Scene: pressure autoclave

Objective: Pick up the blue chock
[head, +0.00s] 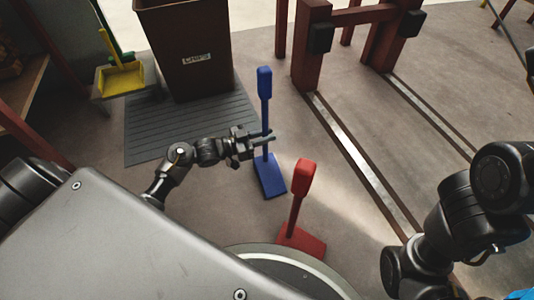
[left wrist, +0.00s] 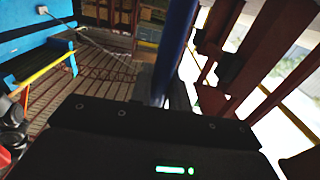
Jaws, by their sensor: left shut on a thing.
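The blue chock (head: 270,178) has a wedge-like base, a thin upright post and a blue paddle-shaped top. It stands upright in the middle of the head view; I cannot tell whether its base touches the floor. My left gripper (head: 264,138) reaches in from the left and is shut on the post, about midway up.
A red chock (head: 294,215) of the same shape stands close by, right and nearer. A brown chips bin (head: 190,55) stands on a grey slatted mat (head: 150,135) behind. Floor rails (head: 350,150) run right of the chocks, below a red frame (head: 313,50).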

